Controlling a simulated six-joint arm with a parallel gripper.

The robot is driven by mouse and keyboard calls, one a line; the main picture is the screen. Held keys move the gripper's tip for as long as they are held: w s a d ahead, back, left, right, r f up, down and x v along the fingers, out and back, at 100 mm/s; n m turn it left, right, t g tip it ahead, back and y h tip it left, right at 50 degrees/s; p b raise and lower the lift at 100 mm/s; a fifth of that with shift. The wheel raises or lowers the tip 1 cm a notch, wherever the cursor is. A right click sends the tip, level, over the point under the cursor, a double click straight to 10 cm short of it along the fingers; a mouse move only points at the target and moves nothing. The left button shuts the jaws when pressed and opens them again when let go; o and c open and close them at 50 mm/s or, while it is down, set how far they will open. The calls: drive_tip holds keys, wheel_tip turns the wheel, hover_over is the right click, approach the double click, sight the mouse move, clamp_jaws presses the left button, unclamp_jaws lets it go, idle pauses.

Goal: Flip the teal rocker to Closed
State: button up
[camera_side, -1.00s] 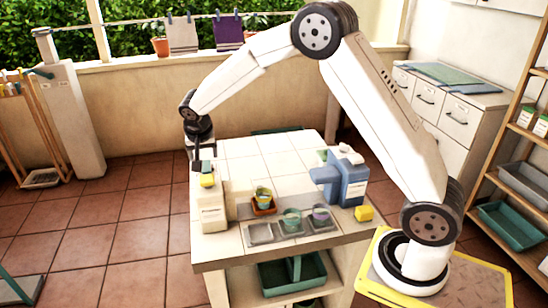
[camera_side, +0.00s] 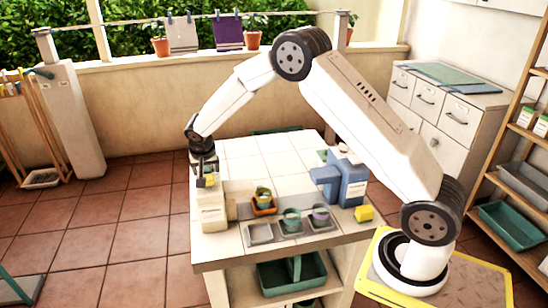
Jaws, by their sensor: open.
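My gripper (camera_side: 206,180) is open and points down at the left edge of the tiled counter, just above a cream box (camera_side: 213,214) with a small label. A small yellow piece (camera_side: 210,181) shows at the fingertips, on top of or just behind the box; I cannot tell whether the fingers touch it. I cannot make out a teal rocker for certain; the area under the fingers is small and partly hidden by them. A blue block-shaped unit (camera_side: 350,182) with a pale label stands on the counter's right side, away from my gripper.
Small teal and purple cups (camera_side: 292,219) stand in grey trays at the counter's front. The counter's tiled back half (camera_side: 258,160) is clear.

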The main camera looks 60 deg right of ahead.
clamp_jaws()
drive_tip(key=shift+w+d, duration=0.1)
drive_tip(key=shift+d, duration=0.05)
idle(0.4)
drive_tip(key=shift+w+d+r+g+y, duration=0.2)
drive_tip(key=shift+r+g+y, duration=0.1)
drive_tip(key=shift+g+y, duration=0.55)
drive_tip(key=shift+w+d+r+g+y, duration=0.15)
drive_tip(key=shift+r+g+y, duration=0.15)
drive_tip(key=shift+g+y, duration=0.55)
unclamp_jaws()
drive_tip(key=shift+r, duration=0.1)
